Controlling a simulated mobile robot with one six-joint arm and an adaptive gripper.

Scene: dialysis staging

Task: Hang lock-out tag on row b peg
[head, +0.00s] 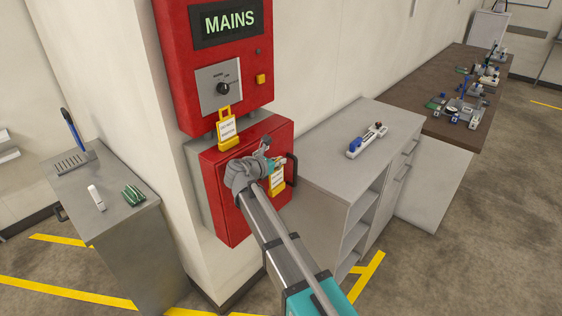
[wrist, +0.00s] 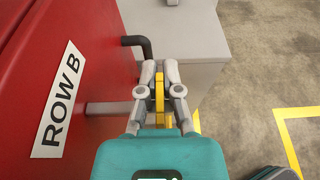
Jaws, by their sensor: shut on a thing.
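My gripper (wrist: 159,72) is shut on a yellow lock-out tag (wrist: 159,98), seen edge-on between the fingers in the wrist view. In the head view the tag (head: 278,181) shows its white label and hangs in front of the lower red box (head: 222,193). The red box carries a white ROW B label (wrist: 59,98). A grey peg (wrist: 108,109) sticks out from the box beside that label and reaches toward the left finger. The finger hides its tip, so I cannot tell whether it passes through the tag. In the head view my gripper (head: 277,163) covers the peg.
A black handle (wrist: 138,42) juts from the red box just beyond my fingers. Another yellow tag (head: 227,130) hangs below the MAINS switch (head: 222,88). A grey cabinet (head: 340,162) stands close on the right. A side counter (head: 110,215) stands left.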

